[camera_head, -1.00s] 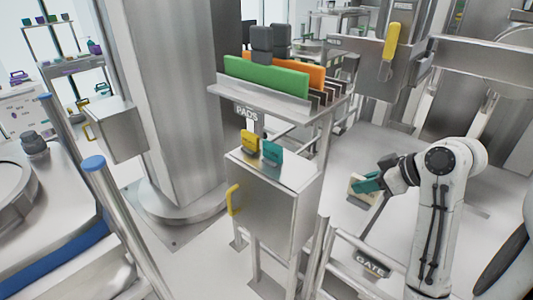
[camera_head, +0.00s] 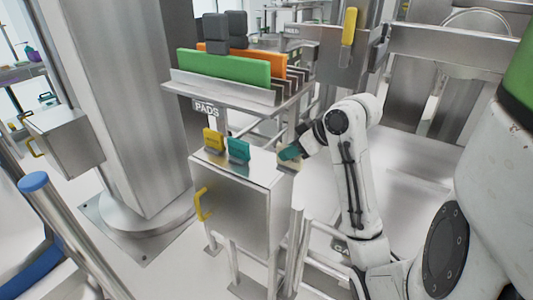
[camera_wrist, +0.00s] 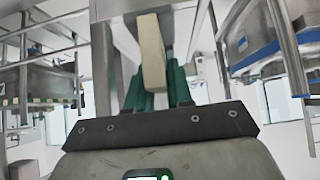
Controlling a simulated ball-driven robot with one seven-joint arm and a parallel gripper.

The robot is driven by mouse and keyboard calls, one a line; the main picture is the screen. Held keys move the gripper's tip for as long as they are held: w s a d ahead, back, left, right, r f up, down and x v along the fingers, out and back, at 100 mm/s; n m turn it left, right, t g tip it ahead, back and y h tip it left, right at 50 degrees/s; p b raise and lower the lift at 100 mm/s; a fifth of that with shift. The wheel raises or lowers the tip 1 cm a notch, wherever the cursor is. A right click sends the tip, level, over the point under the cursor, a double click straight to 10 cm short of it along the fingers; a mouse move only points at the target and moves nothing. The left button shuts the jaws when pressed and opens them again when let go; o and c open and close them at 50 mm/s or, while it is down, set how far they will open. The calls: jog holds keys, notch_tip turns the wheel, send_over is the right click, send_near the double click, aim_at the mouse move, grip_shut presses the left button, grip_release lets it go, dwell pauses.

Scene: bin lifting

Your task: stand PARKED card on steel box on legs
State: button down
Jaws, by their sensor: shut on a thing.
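The steel box on legs (camera_head: 235,200) stands left of my arm, with a yellow handle on its front. A yellow card (camera_head: 213,139) and a teal card (camera_head: 238,150) stand upright on its top. My gripper (camera_head: 289,153), with teal fingers, is at the box's right edge, near top height. It is shut on a pale cream card, seen edge-on between the fingers in the wrist view (camera_wrist: 152,55). In the head view the card is mostly hidden by the fingers. No lettering on it can be read. I cannot tell whether it touches the box.
A PADS rack (camera_head: 225,85) with green and orange pads stands just behind the box. A thick steel column (camera_head: 125,110) is at left. Rails stand by the box's right side. Bare box top shows right of the teal card.

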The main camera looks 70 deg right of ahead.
jog(key=shift+w+d+f+p, duration=0.3)
jog(key=shift+w+f, duration=0.3)
jog(key=shift+w, duration=0.6)
jog(key=shift+w+d+f+p, duration=0.25)
jog(key=shift+w+f, duration=0.35)
jog(key=shift+w, duration=0.55)
jog(key=shift+w+d+f+p, duration=0.3)
jog(key=shift+w+f, duration=0.3)
jog(key=shift+w, duration=0.6)
jog(key=shift+f, duration=0.1)
jog(key=c, duration=1)
grip_release()
jog(key=b+v, duration=0.1)
jog(key=v, duration=1.1)
